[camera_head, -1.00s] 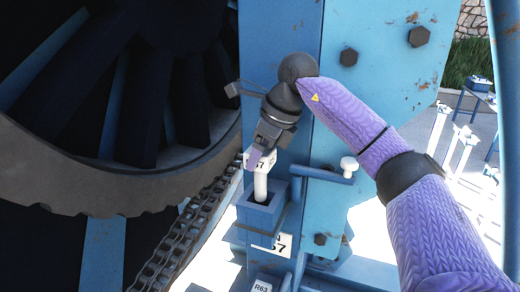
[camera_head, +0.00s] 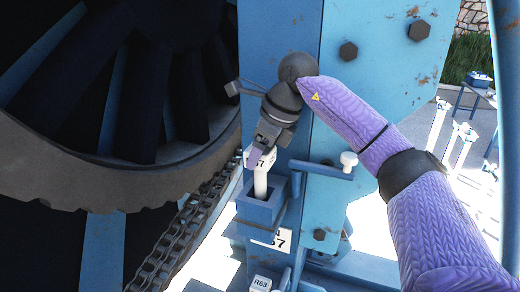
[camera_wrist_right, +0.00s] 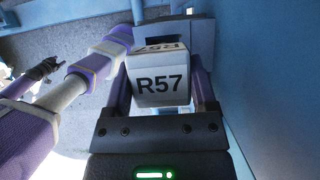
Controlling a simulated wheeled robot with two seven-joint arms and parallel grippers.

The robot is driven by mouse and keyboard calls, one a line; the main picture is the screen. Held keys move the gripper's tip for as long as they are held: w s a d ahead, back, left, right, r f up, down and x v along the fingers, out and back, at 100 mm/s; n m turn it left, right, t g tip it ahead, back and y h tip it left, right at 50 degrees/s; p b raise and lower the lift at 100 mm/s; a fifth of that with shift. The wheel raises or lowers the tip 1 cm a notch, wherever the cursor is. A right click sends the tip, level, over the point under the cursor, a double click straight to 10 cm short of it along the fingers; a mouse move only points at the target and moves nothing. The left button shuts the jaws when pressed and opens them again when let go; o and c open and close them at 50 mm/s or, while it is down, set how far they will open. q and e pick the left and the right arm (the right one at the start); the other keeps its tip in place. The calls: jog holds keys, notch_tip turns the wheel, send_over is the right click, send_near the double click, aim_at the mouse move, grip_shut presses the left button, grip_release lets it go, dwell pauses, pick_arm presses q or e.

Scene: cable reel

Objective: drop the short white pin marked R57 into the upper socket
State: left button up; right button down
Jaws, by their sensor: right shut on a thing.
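The short white pin marked R57 (camera_head: 261,184) hangs upright below my right gripper (camera_head: 258,155). My right gripper is shut on its square head; the R57 label (camera_wrist_right: 162,86) faces the right wrist camera. The shaft's lower end is at the mouth of the blue upper socket (camera_head: 262,211) and seems to be inside it. How deep it sits is hidden by the socket's front wall. A plate ending in 57 (camera_head: 284,239) is on the socket's front. A dark shape (camera_wrist_right: 42,70) in the wrist view may be my left gripper; its jaws are too small to read.
A lower white piece marked R63 (camera_head: 261,283) sits below the socket. A blue lever with a white knob (camera_head: 348,159) is just right of the socket. A chain (camera_head: 185,235) and the large reel (camera_head: 120,180) are on the left. A bolted blue plate (camera_head: 375,60) stands behind.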

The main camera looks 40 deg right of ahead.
aim_at(255, 190)
jog(key=shift+f+b, duration=1.9)
jog(key=shift+f, duration=1)
jog(key=shift+f, duration=0.15)
jog(key=shift+f, duration=0.45)
grip_release()
